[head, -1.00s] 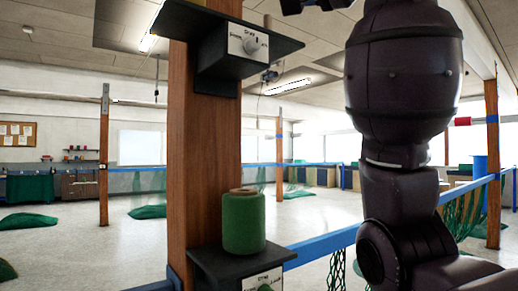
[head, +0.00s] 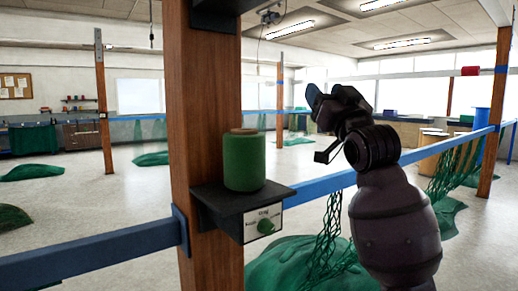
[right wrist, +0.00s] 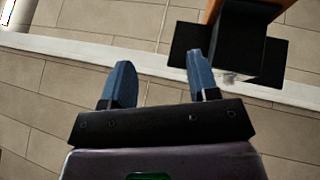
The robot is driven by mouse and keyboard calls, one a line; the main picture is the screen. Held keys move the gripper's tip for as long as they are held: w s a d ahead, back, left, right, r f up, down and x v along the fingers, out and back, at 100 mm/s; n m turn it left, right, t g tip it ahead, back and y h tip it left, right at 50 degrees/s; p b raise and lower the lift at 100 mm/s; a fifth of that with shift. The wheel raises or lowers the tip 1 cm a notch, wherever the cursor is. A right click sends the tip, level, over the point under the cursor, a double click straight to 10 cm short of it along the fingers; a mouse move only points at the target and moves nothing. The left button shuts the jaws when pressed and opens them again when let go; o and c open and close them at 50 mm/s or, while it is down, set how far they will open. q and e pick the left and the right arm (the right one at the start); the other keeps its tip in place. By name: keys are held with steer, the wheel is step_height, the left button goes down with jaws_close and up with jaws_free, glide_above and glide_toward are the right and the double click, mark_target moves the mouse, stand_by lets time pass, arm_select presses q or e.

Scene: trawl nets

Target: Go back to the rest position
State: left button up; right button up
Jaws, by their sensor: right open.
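My right gripper (head: 326,102) shows in the head view, right of the wooden post, with its arm coming up from the lower right. In the right wrist view its two blue fingers (right wrist: 160,76) are spread apart with nothing between them. A green spool (head: 244,163) stands upright on the black lower shelf (head: 215,197) of the post, left of the gripper and apart from it. My left gripper is not in view.
The wooden post (head: 205,110) stands close in front, with a black upper shelf (head: 214,18) at the top edge. A blue rail (head: 90,247) runs left and continues right behind my arm. Green netting (head: 295,268) hangs and lies beyond it.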

steer(key=s+d+f+g+h, duration=0.1)
steer(key=s+d+f+h, duration=0.15)
steer(key=f, duration=1.05)
steer(key=s+d+f+g+h, duration=0.1)
steer(key=d+f, duration=0.2)
steer(key=f, duration=1)
steer(key=s+d+f+g+h, duration=0.1)
steer(key=d+f+g, duration=0.1)
steer(key=f, duration=1.1)
steer(key=s+d+f+m+g+h, duration=0.1)
steer(key=s+d+f+g, duration=0.2)
steer(key=s+f, duration=1.1)
steer(key=s+d+f+m+g+h, duration=0.2)
steer(key=s+d+f+g, duration=0.1)
steer(key=s+f, duration=1.1)
step_height(320, 180, down, 3)
steer(key=shift+s+d+r+g, duration=0.1)
steer(key=shift+s+d+g, duration=0.15)
steer(key=shift+g, duration=0.45)
